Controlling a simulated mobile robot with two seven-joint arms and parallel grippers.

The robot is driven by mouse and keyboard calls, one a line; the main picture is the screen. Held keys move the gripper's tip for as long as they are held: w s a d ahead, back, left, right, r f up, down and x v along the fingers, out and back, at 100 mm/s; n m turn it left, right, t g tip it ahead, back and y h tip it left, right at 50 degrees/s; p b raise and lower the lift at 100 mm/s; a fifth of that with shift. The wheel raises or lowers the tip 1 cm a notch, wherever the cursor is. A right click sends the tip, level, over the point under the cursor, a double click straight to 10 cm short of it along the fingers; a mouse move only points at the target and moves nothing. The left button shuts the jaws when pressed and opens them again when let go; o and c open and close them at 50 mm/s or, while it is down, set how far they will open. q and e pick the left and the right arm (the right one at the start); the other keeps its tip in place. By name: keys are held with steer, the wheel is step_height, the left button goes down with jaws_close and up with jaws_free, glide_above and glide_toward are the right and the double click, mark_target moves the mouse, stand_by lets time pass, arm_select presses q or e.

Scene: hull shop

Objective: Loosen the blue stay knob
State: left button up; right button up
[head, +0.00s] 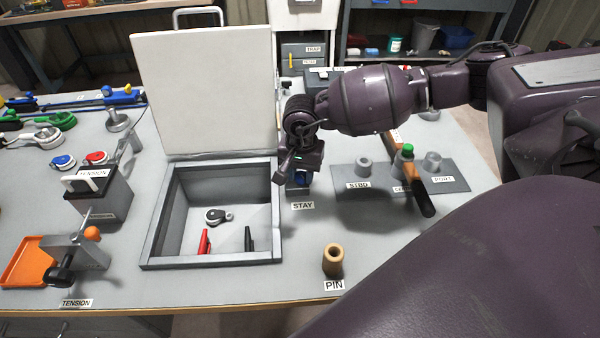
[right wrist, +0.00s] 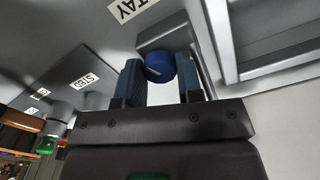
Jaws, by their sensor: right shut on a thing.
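The blue stay knob (right wrist: 160,67) sits between the two fingers of my right gripper (right wrist: 158,76) in the right wrist view, with a finger against each side. In the head view my right gripper (head: 302,176) points down behind the STAY label (head: 303,206), at the right side of the open box (head: 276,220). Only a little blue shows there, and the gripper hides most of the knob. The box's white lid (head: 205,90) stands upright at its back. My left gripper is out of view.
The box holds a black-and-white block (head: 218,216), a red tool (head: 204,242) and a black one (head: 249,240). Right of the gripper is a grey plate (head: 350,187) with posts and a dark-handled tool (head: 424,200).

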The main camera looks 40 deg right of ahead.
mark_target(301, 174)
steer(key=shift+n, duration=0.5)
steer(key=o, duration=0.9)
steer(key=shift+r+p, duration=0.35)
steer(key=shift+r, duration=5.1)
steer(key=shift+s+f, duration=0.1)
